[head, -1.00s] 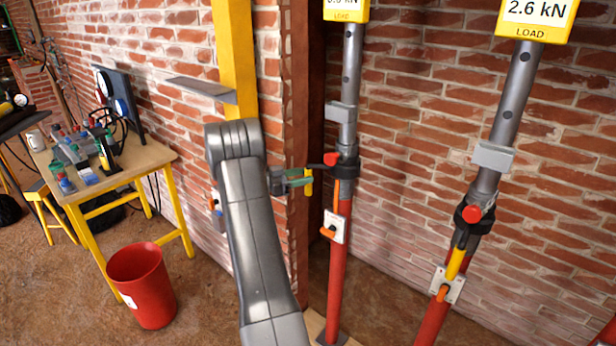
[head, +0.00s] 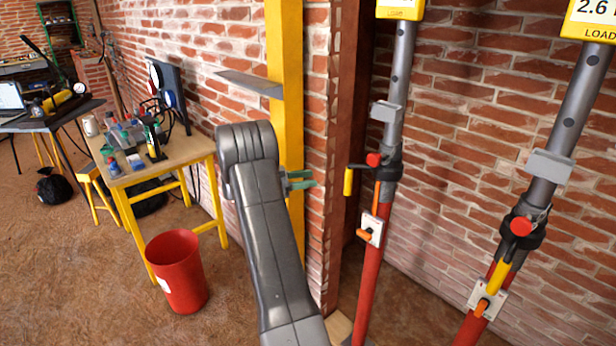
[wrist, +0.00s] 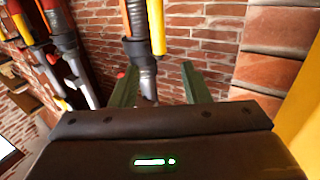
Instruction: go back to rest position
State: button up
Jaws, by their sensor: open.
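My gripper (head: 301,180) shows in the head view as two green fingers sticking out to the right from behind my grey arm. In the wrist view my gripper (wrist: 161,88) has its fingers apart with nothing held between them. In the wrist view the yellow handle (wrist: 156,28) is beyond the fingertips. Most of the gripper body is hidden behind my arm in the head view.
A second prop (head: 545,170) stands further right. A yellow post (head: 285,50) and the brick wall edge are right behind my arm, with a grey plate (head: 250,83) jutting out. A wooden workbench (head: 185,152) and red bucket (head: 177,272) stand left. Floor at lower left is clear.

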aim_at(349, 175)
jog(key=p+x, duration=0.2)
jog(key=x, duration=1.2)
jog(key=shift+s+f, duration=0.1)
jog(key=shift+a, duration=0.1)
